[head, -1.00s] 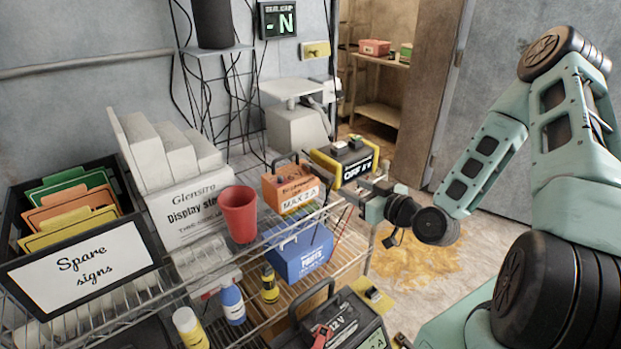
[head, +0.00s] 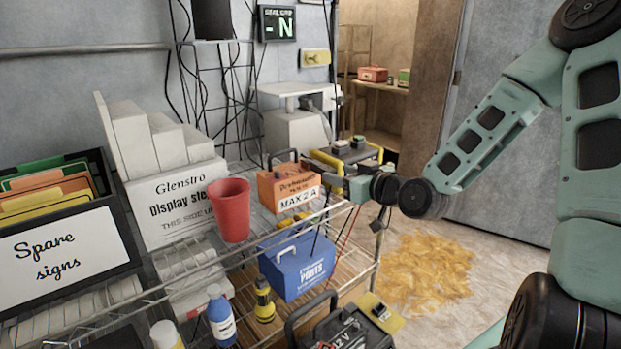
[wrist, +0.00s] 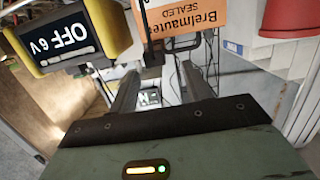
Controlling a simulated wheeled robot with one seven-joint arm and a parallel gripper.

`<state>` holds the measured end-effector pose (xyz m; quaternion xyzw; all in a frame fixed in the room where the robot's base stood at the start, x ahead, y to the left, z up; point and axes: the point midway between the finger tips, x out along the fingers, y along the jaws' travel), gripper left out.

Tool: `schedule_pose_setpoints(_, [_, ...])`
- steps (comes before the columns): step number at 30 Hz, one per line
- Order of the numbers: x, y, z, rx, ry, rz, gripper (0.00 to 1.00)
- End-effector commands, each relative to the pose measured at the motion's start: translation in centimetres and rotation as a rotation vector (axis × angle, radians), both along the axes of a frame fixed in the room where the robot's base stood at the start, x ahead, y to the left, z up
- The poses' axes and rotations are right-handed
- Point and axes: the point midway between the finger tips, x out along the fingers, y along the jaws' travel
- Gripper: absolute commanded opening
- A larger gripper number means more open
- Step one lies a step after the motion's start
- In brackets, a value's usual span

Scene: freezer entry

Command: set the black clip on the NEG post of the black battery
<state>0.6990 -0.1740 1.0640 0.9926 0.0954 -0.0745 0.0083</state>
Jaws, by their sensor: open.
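The black battery (head: 352,335), marked 12 V, is cut off by the bottom edge of the head view. Its handle stands up at its left, and its NEG post cannot be made out. My gripper (head: 334,188) is open at the right side of the orange charger (head: 285,189), well above and behind the battery. In the wrist view, a small dark piece (wrist: 152,57) shows between the fingertips of my gripper (wrist: 160,88). It may be the black clip or part of the charger; I cannot tell. Red and dark leads hang below my gripper in the head view.
A yellow-and-black 6 V unit (head: 350,158) stands behind my gripper. A blue parts box (head: 298,265) sits between charger and battery. A red cup (head: 232,210), a blue bottle (head: 221,318) and a sign bin (head: 70,250) stand left.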

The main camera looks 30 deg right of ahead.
Motion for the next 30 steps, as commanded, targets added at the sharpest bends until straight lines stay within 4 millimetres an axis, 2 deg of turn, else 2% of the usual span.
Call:
schedule_pose_setpoints(3, [1.6, 0.3, 0.0, 0.004, 0.000, 0.001, 0.49])
schedule_pose_setpoints(10, [3.2, 0.5, 0.0, 0.005, 0.000, 0.000, 0.49])
schedule_pose_setpoints(18, [6.9, 0.8, -0.2, 0.004, 0.000, 0.001, 0.49])
schedule_pose_setpoints(27, [7.4, 0.9, -0.5, 0.001, 0.000, 0.001, 0.49])
schedule_pose_setpoints(28, [7.4, 0.9, -0.5, 0.001, 0.000, 0.001, 0.46])
schedule_pose_setpoints(30, [7.4, 0.9, -0.5, 0.002, 0.000, 0.001, 0.26])
